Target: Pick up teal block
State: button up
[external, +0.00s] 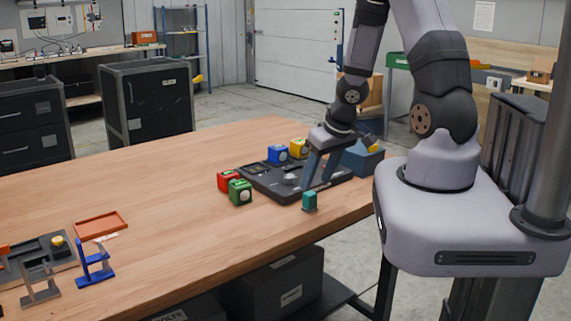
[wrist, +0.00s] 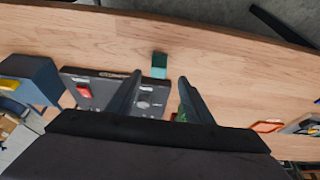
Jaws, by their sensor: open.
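The teal block (external: 309,201) stands on the wooden table near its front edge, in front of the dark board. It also shows in the wrist view (wrist: 159,66), ahead of the fingertips and between their lines. My gripper (external: 316,187) is open and empty, with its fingers pointing down beside the dark board. In the wrist view the two fingers (wrist: 160,80) are spread apart, and the block is clear of both. I cannot tell the exact height of the fingertips above the board.
The dark board (external: 270,183) lies beside the block. Red (external: 228,181), green (external: 240,192), blue (external: 279,154) and yellow (external: 299,148) cubes stand around it. A blue bin (external: 362,160) is at the right. An orange tray (external: 101,225) and a blue stand (external: 94,262) are at the left. The table middle is clear.

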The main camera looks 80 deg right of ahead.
aim_at(311, 193)
jog(key=shift+w+d+f+b, duration=0.1)
jog(key=shift+f+b, duration=0.5)
jog(key=shift+f, duration=0.1)
jog(key=shift+w+d+f, duration=0.2)
jog(key=shift+f, duration=0.1)
jog(key=shift+f+b, duration=0.1)
jog(key=shift+b, duration=0.2)
jog(key=b+x, duration=0.3)
jog(key=x, duration=0.2)
jog(key=shift+d, duration=0.15)
jog(key=c, duration=1.1)
